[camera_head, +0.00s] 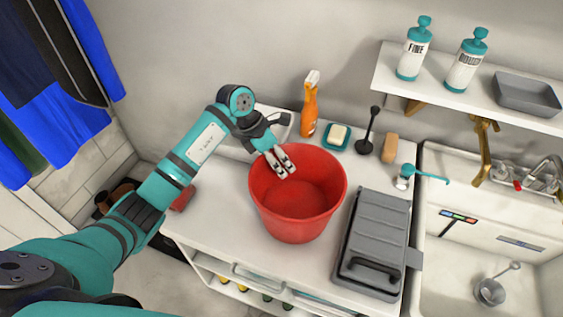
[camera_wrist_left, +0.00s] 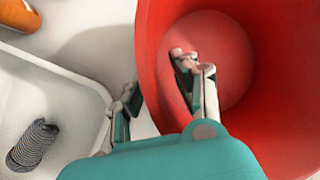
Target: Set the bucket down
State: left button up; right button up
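The red bucket (camera_head: 300,220) stands upright and empty on the white counter (camera_head: 222,222), left of the grey case. My left gripper (camera_head: 284,170) is at the bucket's back-left rim. In the left wrist view the bucket (camera_wrist_left: 262,70) fills the right side. There my left gripper (camera_wrist_left: 158,88) straddles the rim, one finger inside the bucket and one outside. The fingers stand apart with visible gaps to the bucket wall, so it looks open. My right gripper is in neither view.
A grey case (camera_head: 375,240) lies close to the bucket's right. Behind stand an orange spray bottle (camera_head: 309,110), a soap dish (camera_head: 337,137) and a brush (camera_head: 368,130). A sink (camera_head: 450,255) is at the right.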

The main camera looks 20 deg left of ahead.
pick_arm(q)
jog(key=b+v, duration=0.1)
jog(key=v, duration=1.1)
jog(key=shift+a+r, duration=0.1)
jog(key=shift+r, duration=0.05)
